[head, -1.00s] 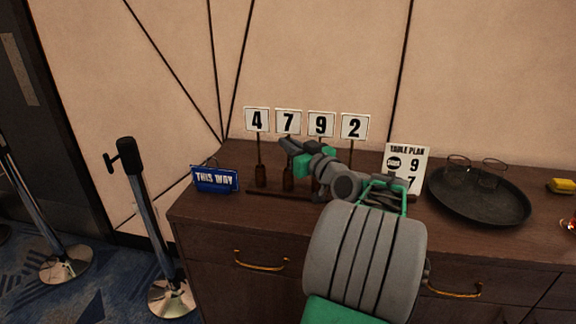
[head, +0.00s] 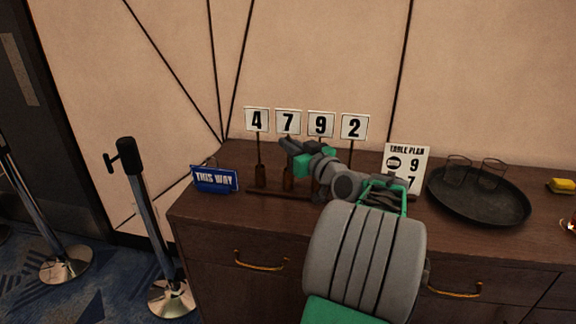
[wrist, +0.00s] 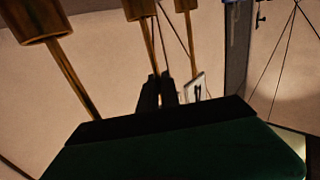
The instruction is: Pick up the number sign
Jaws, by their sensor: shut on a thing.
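Four square white number signs on thin dark sticks stand in a row on the cabinet: the 4 sign (head: 257,119), the 7 sign (head: 288,121), the 9 sign (head: 321,124) and the 2 sign (head: 355,127). Their wooden bases rest on a long dark stand (head: 250,192). My gripper (head: 285,144) is at the stick of the 7 sign, just under its plate, and is shut on it. In the wrist view my gripper's fingers (wrist: 155,92) close around a thin stick. My arm hides the lower parts of the 9 and 2 signs.
A blue THIS WAY sign (head: 214,180) stands left of the stand. A TABLE PLAN card (head: 421,157) and a dark round tray (head: 480,205) with glasses are to the right. The wall is close behind. A barrier post (head: 147,215) stands on the floor at left.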

